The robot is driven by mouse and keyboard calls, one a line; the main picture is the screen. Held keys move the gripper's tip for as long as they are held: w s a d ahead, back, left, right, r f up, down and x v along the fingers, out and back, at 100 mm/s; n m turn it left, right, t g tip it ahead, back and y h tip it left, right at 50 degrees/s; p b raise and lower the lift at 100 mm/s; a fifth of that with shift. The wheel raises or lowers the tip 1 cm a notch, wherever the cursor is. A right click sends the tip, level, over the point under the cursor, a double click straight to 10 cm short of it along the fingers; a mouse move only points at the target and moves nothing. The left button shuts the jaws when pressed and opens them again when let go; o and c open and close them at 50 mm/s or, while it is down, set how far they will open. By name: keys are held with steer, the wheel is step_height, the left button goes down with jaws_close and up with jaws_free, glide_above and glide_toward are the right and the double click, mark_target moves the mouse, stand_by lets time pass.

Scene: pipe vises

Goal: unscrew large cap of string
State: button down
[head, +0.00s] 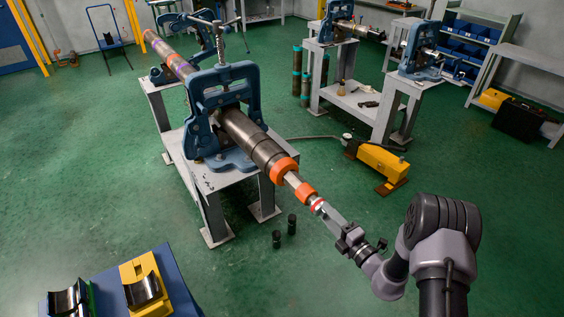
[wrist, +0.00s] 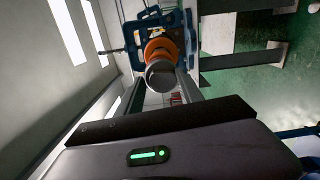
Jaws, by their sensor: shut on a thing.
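The string (head: 245,133) is a long dark pipe, clamped in the blue vise (head: 222,85) and sloping toward me. A large orange cap (head: 284,169) shows toward its near end, with a smaller orange piece (head: 306,192) and a red-and-white ring nearer me. My gripper (head: 324,211) is in line with the string and shut on its near end. In the wrist view, an orange ring (wrist: 158,46) sits behind a round grey end face (wrist: 160,75), between my two fingers. The exact finger contact is partly hidden.
The vise stands on a grey table (head: 205,190). A yellow tool (head: 380,160) lies to the right. A blue stand with a yellow cradle (head: 142,287) is at the front left. Open floor lies between.

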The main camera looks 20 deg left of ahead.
steer(key=shift+s+f, duration=0.1)
steer(key=shift+s, duration=0.05)
steer(key=shift+a+f+n+b, duration=0.15)
steer(key=shift+n+b, duration=0.45)
steer(key=shift+n, duration=0.5)
steer(key=shift+s+n+b, duration=0.15)
steer(key=shift+n+b, duration=0.5)
steer(key=shift+n, duration=0.75)
steer(key=shift+f+n+b, duration=0.1)
steer(key=shift+n+b, duration=0.6)
steer(key=shift+n, duration=0.3)
steer(key=shift+n+y+b, duration=0.3)
steer(key=shift+n+b, duration=0.35)
steer(key=shift+n, duration=0.85)
steer(key=shift+r, duration=0.2)
